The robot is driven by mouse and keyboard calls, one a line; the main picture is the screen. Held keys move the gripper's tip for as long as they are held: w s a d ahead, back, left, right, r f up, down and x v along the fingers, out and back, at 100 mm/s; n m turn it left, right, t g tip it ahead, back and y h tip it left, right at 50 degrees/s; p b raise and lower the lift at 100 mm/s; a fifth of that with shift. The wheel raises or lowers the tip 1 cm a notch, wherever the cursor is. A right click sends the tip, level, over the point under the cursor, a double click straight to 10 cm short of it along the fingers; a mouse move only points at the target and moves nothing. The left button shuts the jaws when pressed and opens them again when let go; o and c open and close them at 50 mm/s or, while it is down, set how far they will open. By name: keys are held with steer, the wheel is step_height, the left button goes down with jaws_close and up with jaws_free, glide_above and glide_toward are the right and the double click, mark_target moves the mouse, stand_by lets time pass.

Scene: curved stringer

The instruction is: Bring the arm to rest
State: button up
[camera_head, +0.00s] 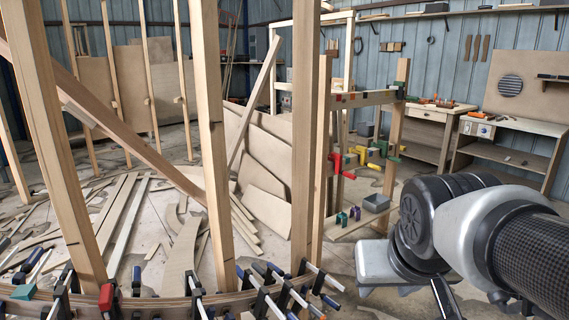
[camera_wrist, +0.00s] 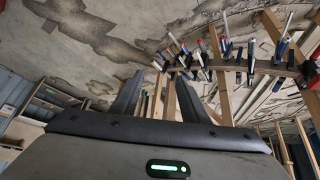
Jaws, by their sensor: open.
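My arm (camera_head: 490,235) reaches in from the right edge of the head view, over the floor to the right of the wooden posts. In the wrist view the two dark fingers of my gripper (camera_wrist: 158,82) stand apart, with nothing between them. In the head view the gripper is mostly hidden or out of frame below the arm. The curved stringer (camera_head: 165,306) runs along the bottom of the head view, set with several clamps (camera_head: 270,290). It also shows at the upper right of the wrist view (camera_wrist: 265,66), apart from my fingers.
Upright wooden posts (camera_head: 212,140) rise from the stringer at left and centre. A wooden rack (camera_head: 360,98) with coloured clamps and a grey bin (camera_head: 376,203) stands beyond. Workbenches (camera_head: 510,140) line the back right. Loose boards (camera_head: 120,215) litter the floor at left.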

steer(key=s+a, duration=0.2)
steer(key=s, duration=0.3)
step_height(320, 180, up, 27)
steer(key=s+p, duration=0.1)
steer(key=p, duration=2.7)
steer(key=shift+s+n+g+y, duration=0.2)
steer(key=shift+n+g+y, duration=0.1)
steer(key=shift+g+y, duration=0.1)
steer(key=shift+a, duration=0.15)
